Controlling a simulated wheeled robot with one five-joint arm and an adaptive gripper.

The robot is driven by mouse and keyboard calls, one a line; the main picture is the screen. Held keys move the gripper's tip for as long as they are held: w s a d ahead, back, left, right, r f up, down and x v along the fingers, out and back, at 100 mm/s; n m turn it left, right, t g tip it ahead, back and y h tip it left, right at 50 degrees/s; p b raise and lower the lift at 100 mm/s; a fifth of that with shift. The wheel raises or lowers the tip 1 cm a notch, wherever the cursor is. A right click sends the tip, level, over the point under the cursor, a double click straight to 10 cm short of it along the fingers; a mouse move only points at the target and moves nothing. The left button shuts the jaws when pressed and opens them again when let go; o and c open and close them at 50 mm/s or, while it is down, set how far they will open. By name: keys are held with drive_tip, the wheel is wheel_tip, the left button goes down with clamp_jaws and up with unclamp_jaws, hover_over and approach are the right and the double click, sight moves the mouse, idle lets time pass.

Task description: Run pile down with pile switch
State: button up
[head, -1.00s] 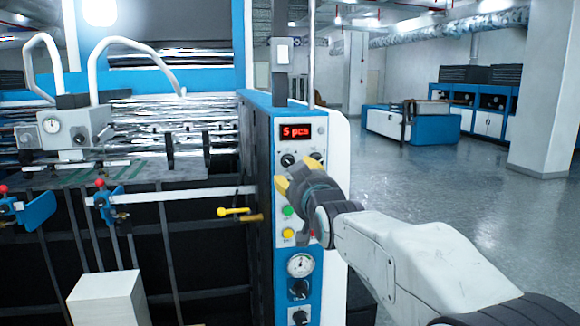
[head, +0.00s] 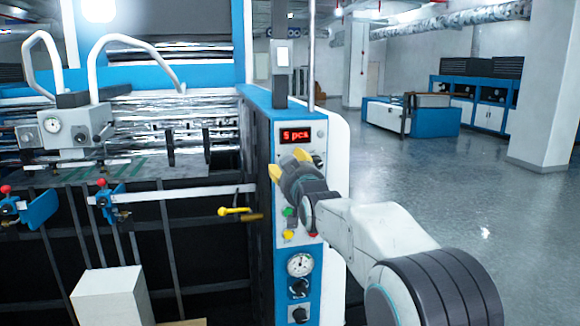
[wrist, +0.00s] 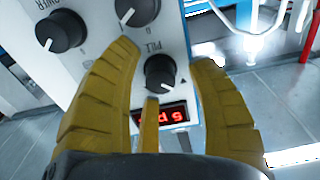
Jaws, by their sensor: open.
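The blue and white control panel (head: 289,262) stands upright in the middle of the head view, with a red lit display (head: 296,136) reading "5 pcs". My gripper (head: 289,163) is in front of the panel, just below the display, and hides part of the knob row. In the wrist view my yellow fingers (wrist: 163,55) are apart, with a black knob (wrist: 160,72) between them. Small lettering that looks like "PILE" is beside this knob. I cannot tell whether the fingers touch it. Two more black knobs, one left (wrist: 60,30) and one above (wrist: 137,10), lie outside the fingers.
Below my gripper are a yellow button (head: 289,236), a dial gauge (head: 300,264) and black knobs (head: 300,288). A yellow-handled lever (head: 234,211) sticks out at the left. A white stack (head: 110,296) stands lower left. The floor at right is open.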

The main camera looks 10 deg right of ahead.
drive_tip(key=shift+o, duration=0.2)
clamp_jaws()
idle(0.4)
